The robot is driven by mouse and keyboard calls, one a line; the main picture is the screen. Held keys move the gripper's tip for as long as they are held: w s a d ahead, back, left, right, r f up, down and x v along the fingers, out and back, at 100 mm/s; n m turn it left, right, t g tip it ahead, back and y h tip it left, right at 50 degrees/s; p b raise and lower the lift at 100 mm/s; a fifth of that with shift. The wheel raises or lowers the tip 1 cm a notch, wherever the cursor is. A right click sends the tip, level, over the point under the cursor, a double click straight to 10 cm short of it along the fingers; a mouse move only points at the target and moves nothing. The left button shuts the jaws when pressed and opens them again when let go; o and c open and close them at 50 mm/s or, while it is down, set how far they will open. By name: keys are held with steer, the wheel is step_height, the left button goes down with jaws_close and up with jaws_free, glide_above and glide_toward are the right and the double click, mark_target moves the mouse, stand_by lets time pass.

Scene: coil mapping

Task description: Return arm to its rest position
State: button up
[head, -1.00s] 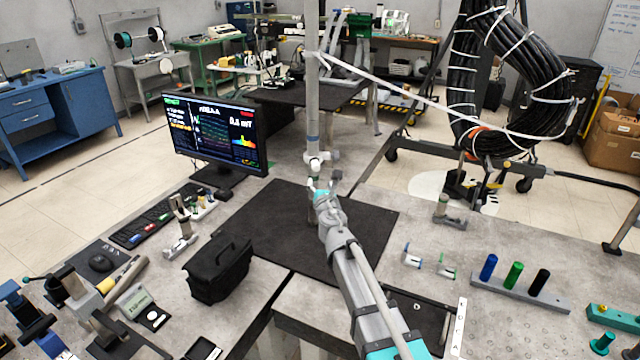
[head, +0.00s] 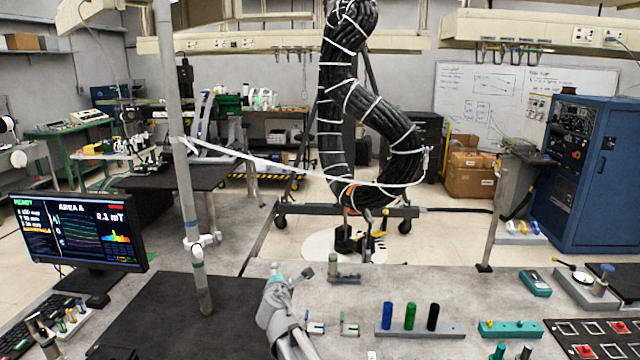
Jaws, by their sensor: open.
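My arm (head: 282,318) rises from the bottom edge of the head view, left of centre, over the grey table (head: 232,300). My gripper (head: 291,274) is at its upper end, small in the picture, with its fingers apart and no object visible between them. It appears just left of a small grey stand (head: 345,278); I cannot tell the gap in depth. The large black cable coil (head: 378,118), bound with white ties, hangs behind the table. The monitor (head: 78,228) at the left reads "READY", "AREA A" and 0.1 mT.
A grey upright post (head: 178,130) stands on the black mat (head: 165,305), left of my gripper. Blue, green and black cylinders (head: 410,316) stand in a rack to the right. Small brackets (head: 349,324) stand beside my arm. A blue cabinet (head: 590,180) is at the far right.

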steer(key=s+d+f+m+g+h, duration=0.2)
steer(key=d+f+m, duration=0.15)
steer(key=d, duration=0.35)
steer(key=s+d+f+m+g+h, duration=0.1)
steer(key=s+d+f+m+g, duration=0.15)
steer(key=d+m, duration=0.3)
steer(key=s+d+f+m+g+h, duration=0.2)
steer(key=d+f+m, duration=0.15)
steer(key=d, duration=0.45)
steer(key=s+d+f+m+g+y, duration=0.2)
steer(key=s+d+m+g, duration=0.2)
steer(key=s, duration=0.5)
steer(key=s+d+f+m+g+y, duration=0.2)
steer(key=s+m+g, duration=0.3)
steer(key=s+m, duration=0.3)
steer(key=shift+s+d+f+m+y, duration=0.4)
steer(key=shift+s+d+f, duration=0.15)
steer(key=shift+d+f, duration=0.3)
steer(key=shift+c, duration=0.9)
